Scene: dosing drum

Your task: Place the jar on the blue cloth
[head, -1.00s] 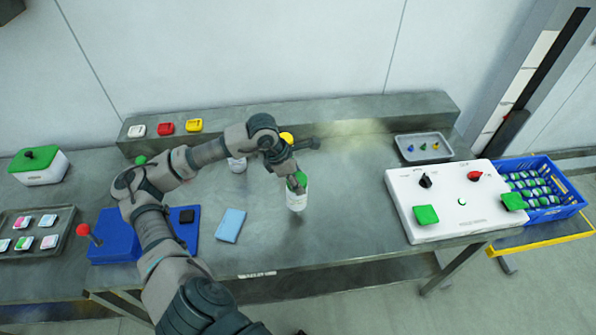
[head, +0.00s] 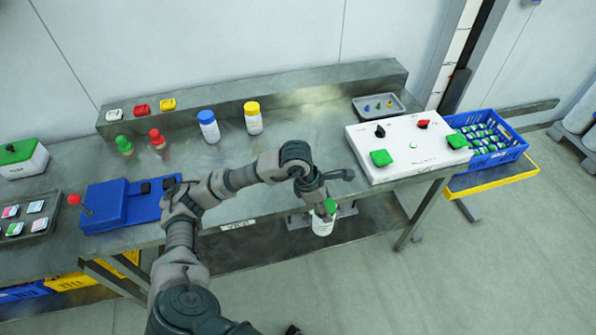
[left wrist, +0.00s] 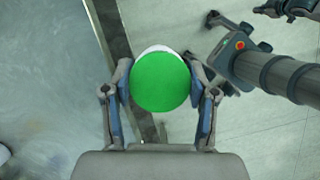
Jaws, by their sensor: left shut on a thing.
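The white jar with a green lid (head: 322,227) hangs upright in my left gripper (head: 328,206), in front of the table's front edge. In the left wrist view the round green lid (left wrist: 160,82) sits between the two fingers, which are shut on it; the table edge passes left of it and floor shows to the right. The blue cloth is not visible now; my left arm covers the area beside the blue box. A dark gripper-like part (left wrist: 288,8) at the top right of the left wrist view may be my right gripper; its jaws are unclear.
A blue box with a red-knobbed lever (head: 125,205) stands left of my arm. Blue-lidded (head: 208,127) and yellow-lidded (head: 253,118) jars stand at the back. A white control panel (head: 410,146) is on the right. The table middle is clear.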

